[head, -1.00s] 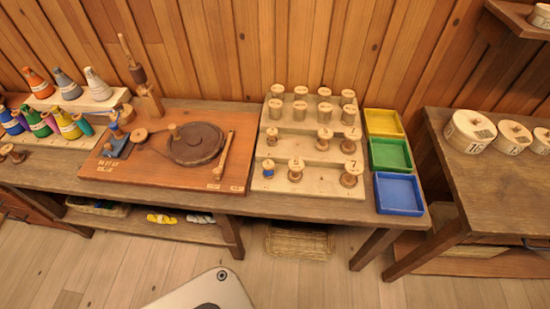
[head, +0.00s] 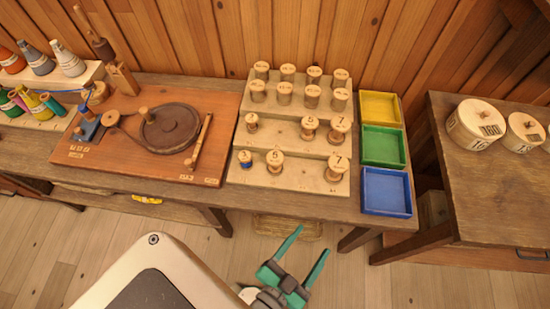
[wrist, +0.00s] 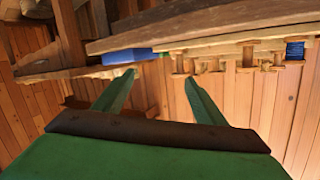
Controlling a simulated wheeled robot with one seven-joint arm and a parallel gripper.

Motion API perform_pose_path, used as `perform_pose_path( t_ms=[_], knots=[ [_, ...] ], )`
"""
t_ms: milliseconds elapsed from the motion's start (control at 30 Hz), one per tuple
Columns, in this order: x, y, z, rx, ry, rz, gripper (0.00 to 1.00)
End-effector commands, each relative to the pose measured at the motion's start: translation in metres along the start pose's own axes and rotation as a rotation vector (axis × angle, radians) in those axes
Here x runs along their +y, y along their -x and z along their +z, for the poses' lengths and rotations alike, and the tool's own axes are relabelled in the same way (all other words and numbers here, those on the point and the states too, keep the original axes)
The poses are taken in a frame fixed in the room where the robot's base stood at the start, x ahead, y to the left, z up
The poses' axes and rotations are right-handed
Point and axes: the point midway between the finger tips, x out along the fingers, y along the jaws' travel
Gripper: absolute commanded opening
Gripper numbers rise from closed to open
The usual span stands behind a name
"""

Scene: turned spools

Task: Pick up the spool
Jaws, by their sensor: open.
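Several turned wooden spools stand on a pale stepped rack (head: 310,176) on the bench. The front step holds a small blue-wound spool (head: 245,159), a spool marked 6 (head: 275,162) and a larger one marked 7 (head: 337,167). The middle step has a small spool (head: 252,123) and two numbered ones. The frames do not show which spool is meant. My green gripper (head: 312,241) is open and empty, in front of the bench edge and apart from the spools. In the wrist view, the open gripper (wrist: 159,78) has spools beyond it, upper right, seen tilted.
Yellow (head: 381,108), green (head: 383,146) and blue trays (head: 387,192) stand right of the rack. A wooden board with a dark disc (head: 170,128) lies left. A second table (head: 478,200) with round lidded boxes stands right, across a gap. Floor in front is clear.

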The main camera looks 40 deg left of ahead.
Motion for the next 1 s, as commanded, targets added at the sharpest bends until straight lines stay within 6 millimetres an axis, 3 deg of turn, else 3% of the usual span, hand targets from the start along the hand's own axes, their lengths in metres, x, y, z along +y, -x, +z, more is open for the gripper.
perform_pose_path(
  t_ms=[33, 200, 500, 733, 1000],
  knots=[
    [-0.015, -0.019, -0.003, 0.012, -0.052, -0.028, 0.65],
    [-0.072, -0.070, -0.009, 0.005, -0.214, -0.146, 0.65],
    [-0.179, -0.140, -0.048, -0.032, -0.414, -0.398, 0.65],
    [-0.269, -0.165, -0.087, -0.099, -0.469, -0.632, 0.65],
    [-0.367, -0.158, -0.123, -0.226, -0.413, -0.911, 0.65]
  ],
)
